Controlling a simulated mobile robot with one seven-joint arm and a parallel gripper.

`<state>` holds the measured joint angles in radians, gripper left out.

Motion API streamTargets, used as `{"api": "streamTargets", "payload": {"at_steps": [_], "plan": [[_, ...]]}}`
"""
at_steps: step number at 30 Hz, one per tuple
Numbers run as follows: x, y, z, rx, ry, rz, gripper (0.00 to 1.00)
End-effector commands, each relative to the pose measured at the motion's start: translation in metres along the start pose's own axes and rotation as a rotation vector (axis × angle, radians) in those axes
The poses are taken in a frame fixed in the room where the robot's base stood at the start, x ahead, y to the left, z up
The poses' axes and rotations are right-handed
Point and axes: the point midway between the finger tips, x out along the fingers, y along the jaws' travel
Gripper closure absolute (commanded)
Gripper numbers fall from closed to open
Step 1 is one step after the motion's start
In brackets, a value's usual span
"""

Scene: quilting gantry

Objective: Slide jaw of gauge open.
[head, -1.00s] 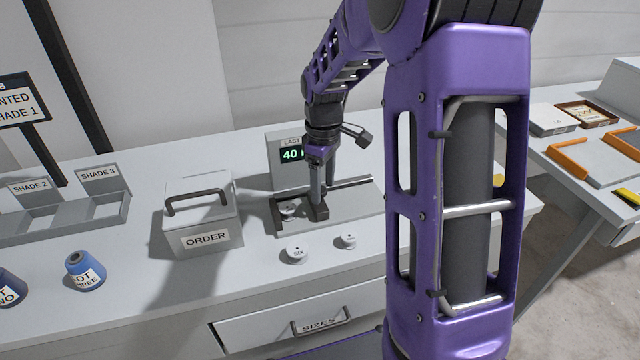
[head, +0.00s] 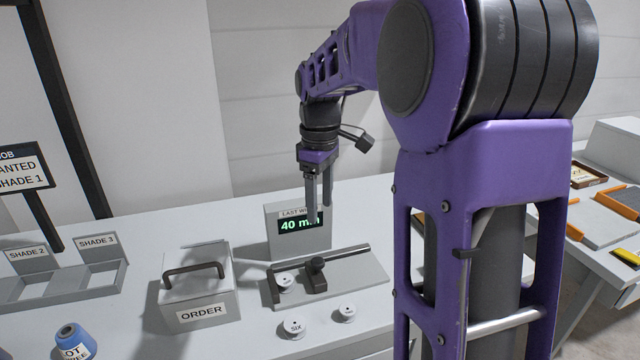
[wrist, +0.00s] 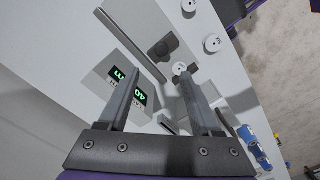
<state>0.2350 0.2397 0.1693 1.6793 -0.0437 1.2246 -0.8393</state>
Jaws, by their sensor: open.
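The gauge is a grey plate (head: 350,287) on the bench with a dark rail along its back and a fixed jaw at its left end. Its sliding jaw (head: 317,283), topped by a black knob, sits left of the rail's middle; it also shows in the wrist view (wrist: 164,46). My gripper (head: 319,205) points down above the gauge, in front of the display, open and empty, clear of the knob. Its fingers are apart in the wrist view (wrist: 161,74).
A display (head: 299,232) reading 40 mm stands behind the gauge. Two white bobbins, one marked SIX (head: 294,328) and another (head: 346,312), lie in front. An ORDER box (head: 201,290) with a handle stands left. A blue cone (head: 75,342) and shade bins (head: 70,285) are further left.

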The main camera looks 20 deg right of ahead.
Motion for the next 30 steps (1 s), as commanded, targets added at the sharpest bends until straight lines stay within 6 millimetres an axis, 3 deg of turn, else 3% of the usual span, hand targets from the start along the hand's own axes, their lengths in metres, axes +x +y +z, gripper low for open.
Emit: {"api": "streamTargets", "payload": {"at_steps": [3, 7, 23, 26, 30], "plan": [[-0.019, 0.0, 0.0, 0.0, 0.001, 0.002, 0.34], [-0.029, 0.0, 0.0, 0.0, 0.0, 0.0, 0.34], [-0.033, 0.001, -0.001, 0.004, 0.002, 0.006, 0.34], [-0.039, 0.01, -0.007, 0.042, 0.022, 0.06, 0.34], [-0.067, 0.044, -0.026, 0.182, 0.121, 0.247, 0.34]]}}
